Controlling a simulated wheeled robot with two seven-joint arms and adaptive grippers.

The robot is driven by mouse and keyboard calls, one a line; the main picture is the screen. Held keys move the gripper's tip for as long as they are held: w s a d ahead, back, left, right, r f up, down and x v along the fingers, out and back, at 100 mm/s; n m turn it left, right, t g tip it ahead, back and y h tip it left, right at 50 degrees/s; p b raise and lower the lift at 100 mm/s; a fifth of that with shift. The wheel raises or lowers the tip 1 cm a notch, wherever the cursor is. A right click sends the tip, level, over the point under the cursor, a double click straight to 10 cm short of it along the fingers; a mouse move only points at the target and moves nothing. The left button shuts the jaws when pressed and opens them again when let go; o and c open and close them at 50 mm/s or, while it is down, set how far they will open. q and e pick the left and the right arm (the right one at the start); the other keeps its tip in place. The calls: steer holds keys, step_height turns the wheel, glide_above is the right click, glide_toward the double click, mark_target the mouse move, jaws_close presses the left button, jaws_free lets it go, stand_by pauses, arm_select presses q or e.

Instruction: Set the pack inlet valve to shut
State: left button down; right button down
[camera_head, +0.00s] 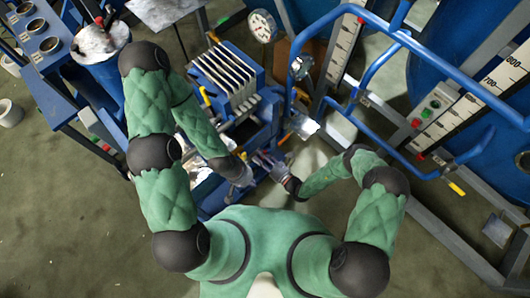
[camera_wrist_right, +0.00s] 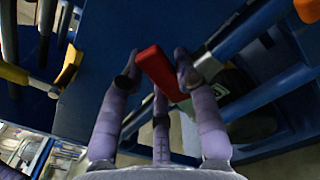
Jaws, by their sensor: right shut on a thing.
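In the right wrist view, a red lever handle (camera_wrist_right: 160,72) sits between the purple fingers of my right gripper (camera_wrist_right: 152,82), which is shut on it. The handle slants from upper left to lower right, and blue frame parts lie behind it. I cannot tell from a label whether this is the pack inlet valve. In the head view, my right gripper (camera_head: 268,162) is at the lower right side of the blue plate-pack unit (camera_head: 228,78); the handle is too small to make out there. My left gripper (camera_head: 243,178) is just left of it and lower, its fingers unclear.
Blue rails (camera_head: 370,75), a pressure gauge (camera_head: 262,26) and a level scale (camera_head: 343,48) stand right of the pack. A blue bench (camera_head: 60,85) is at left.

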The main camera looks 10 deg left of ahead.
steer(key=shift+s+a+r+n+p, duration=0.1)
steer(key=shift+s+a+n+p, duration=0.35)
steer(key=shift+n, duration=0.6)
steer(key=shift+s+a+r+n+p, duration=0.15)
steer(key=shift+s+a+n, duration=0.3)
steer(key=shift+n, duration=0.6)
steer(key=shift+s+f, duration=0.1)
steer(key=c, duration=0.9)
jaws_free()
steer(key=shift+s+d, duration=0.1)
steer(key=shift+v, duration=5.9)
